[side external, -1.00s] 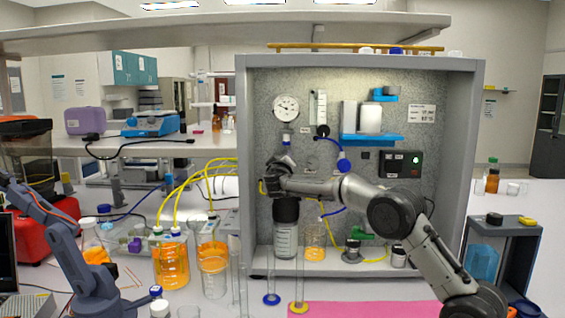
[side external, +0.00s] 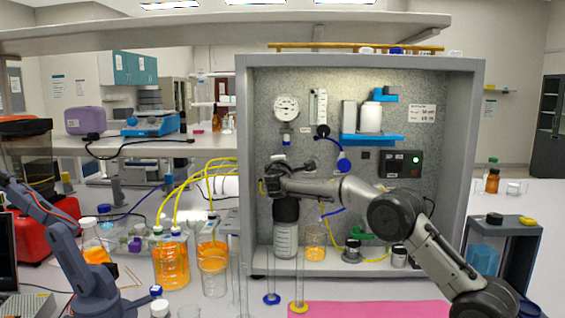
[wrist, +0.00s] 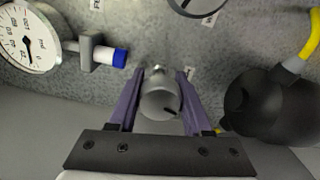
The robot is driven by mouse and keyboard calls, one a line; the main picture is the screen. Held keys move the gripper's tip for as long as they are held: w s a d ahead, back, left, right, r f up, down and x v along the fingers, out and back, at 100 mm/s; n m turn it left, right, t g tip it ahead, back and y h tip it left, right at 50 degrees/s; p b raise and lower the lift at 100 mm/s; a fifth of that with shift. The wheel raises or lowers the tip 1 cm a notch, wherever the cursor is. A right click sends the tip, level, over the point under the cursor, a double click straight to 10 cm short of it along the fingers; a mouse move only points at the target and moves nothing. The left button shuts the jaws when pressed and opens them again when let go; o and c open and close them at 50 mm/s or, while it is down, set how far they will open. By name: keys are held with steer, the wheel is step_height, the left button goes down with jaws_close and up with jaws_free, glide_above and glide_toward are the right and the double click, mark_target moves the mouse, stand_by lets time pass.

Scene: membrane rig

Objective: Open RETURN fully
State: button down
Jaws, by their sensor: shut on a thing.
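A silver round knob (wrist: 160,97) with a dark line on its face sits on the grey panel in the wrist view. It is between the two purple fingers of my gripper (wrist: 153,98), which is shut on it. I cannot read a RETURN label; a small white tag (wrist: 190,73) beside the knob is too small to read. In the side view my gripper (side external: 268,183) is at the panel's left part, below the pressure gauge (side external: 286,108), and hides the knob.
A blue-capped fitting (wrist: 119,57) is beside the gauge (wrist: 30,42). A black-topped vessel (wrist: 270,105) with a yellow tube is close to the right finger.

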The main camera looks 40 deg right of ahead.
steer(key=shift+n, duration=1.7)
steer(key=shift+c, duration=1.6)
jaws_free()
steer(key=v, duration=1.4)
steer(key=shift+w+d, duration=0.1)
